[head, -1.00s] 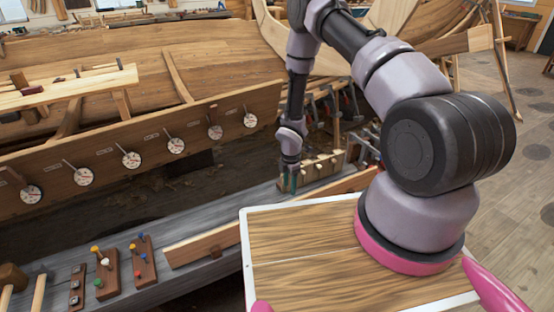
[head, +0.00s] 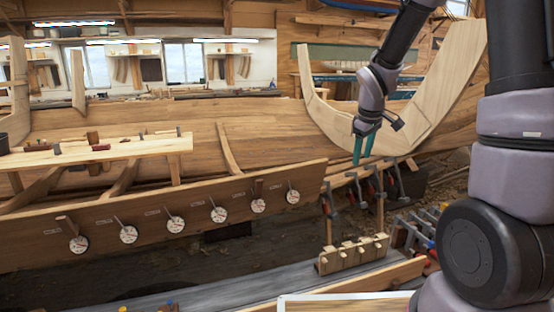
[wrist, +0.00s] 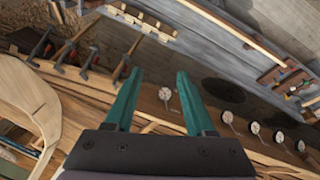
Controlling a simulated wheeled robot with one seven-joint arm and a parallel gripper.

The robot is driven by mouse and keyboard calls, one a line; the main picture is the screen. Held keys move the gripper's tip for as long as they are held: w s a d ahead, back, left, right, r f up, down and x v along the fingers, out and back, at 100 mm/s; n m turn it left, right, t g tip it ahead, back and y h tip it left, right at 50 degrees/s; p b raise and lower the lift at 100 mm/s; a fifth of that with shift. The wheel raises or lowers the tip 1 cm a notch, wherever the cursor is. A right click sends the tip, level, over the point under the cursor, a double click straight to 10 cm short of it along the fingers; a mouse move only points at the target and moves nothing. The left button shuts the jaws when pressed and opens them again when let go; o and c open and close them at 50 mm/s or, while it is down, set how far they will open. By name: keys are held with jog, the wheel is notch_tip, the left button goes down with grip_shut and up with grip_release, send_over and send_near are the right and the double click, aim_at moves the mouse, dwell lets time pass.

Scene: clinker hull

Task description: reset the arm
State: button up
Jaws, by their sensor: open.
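My gripper (head: 364,149) hangs from my raised arm in the right half of the head view, its teal fingers pointing down. It is in front of the curved pale wooden frame (head: 447,95) and above the rack of hanging clamps. In the wrist view my gripper (wrist: 155,92) shows two teal fingers spread apart with nothing between them. A white dial (wrist: 165,94) shows beyond the gap between the fingers, well away from them.
A plank with several white dials (head: 175,225) runs along the hull at left. Clamps (head: 375,190) hang below the gripper. A pegged wooden block (head: 353,254) stands on the grey bench (head: 230,293). A plank table (head: 100,151) with tools is at left.

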jog(key=s+r+m+t+y, duration=0.1)
jog(key=s+r+m, duration=0.4)
jog(key=s+r, duration=0.4)
jog(key=s+r+m+t+y, duration=0.1)
jog(key=s+r+m, duration=0.5)
jog(key=s, duration=0.8)
notch_tip(320, 180, up, 3)
jog(key=shift+a+r+m+t+y, duration=0.2)
jog(key=shift+a+m+t+y, duration=0.15)
jog(key=shift+t, duration=0.45)
jog(key=shift+s, duration=0.1)
